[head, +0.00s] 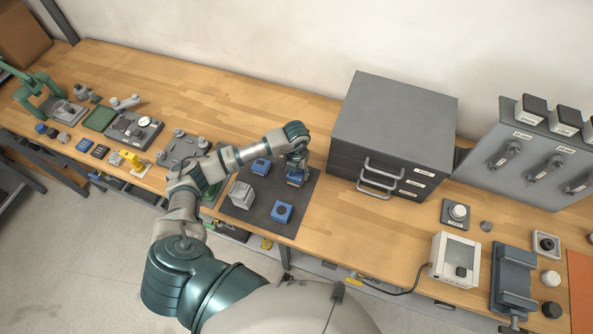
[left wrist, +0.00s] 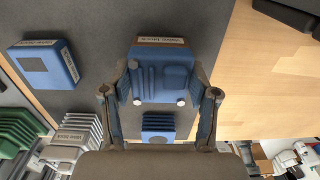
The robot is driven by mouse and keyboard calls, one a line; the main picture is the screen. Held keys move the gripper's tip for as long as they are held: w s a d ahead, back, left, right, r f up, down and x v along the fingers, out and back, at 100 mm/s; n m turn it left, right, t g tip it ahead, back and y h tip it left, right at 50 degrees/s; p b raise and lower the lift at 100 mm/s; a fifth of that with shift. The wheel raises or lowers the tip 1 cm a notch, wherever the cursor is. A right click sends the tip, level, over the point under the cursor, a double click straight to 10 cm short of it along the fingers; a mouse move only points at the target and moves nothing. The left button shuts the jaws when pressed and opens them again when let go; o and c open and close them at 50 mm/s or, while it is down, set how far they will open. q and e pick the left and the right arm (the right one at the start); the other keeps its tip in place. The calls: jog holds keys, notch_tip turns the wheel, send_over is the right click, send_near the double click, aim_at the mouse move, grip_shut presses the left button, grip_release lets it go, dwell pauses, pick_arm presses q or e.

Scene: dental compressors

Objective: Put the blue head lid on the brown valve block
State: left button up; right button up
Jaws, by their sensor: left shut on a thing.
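My left gripper (head: 297,162) is over the right part of the dark mat (head: 250,218). In the left wrist view its two fingers (left wrist: 162,98) are shut on the sides of the blue head lid (left wrist: 160,78), which has raised ribs. The lid also shows below the gripper in the head view (head: 296,181). A brown edge with a label, the valve block (left wrist: 160,41), shows just past the lid's far side. The lid hides the rest of it. I cannot tell whether lid and block touch. My right gripper is not in view.
A blue block with a dark square (head: 281,211), another blue part (head: 261,166) and a grey finned block (head: 241,194) stand on the mat. A grey drawer cabinet (head: 395,120) stands close on the right. The mat's front right corner is bare.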

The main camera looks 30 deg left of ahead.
pick_arm(q)
jog(key=o, duration=1.3)
jog(key=shift+c, duration=0.2)
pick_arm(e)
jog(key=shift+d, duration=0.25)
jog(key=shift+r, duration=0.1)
pick_arm(q)
notch_tip(320, 180, up, 12)
jog(key=b, duration=0.1)
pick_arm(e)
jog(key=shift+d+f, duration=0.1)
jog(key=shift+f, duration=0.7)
pick_arm(q)
jog(key=shift+a, duration=0.1)
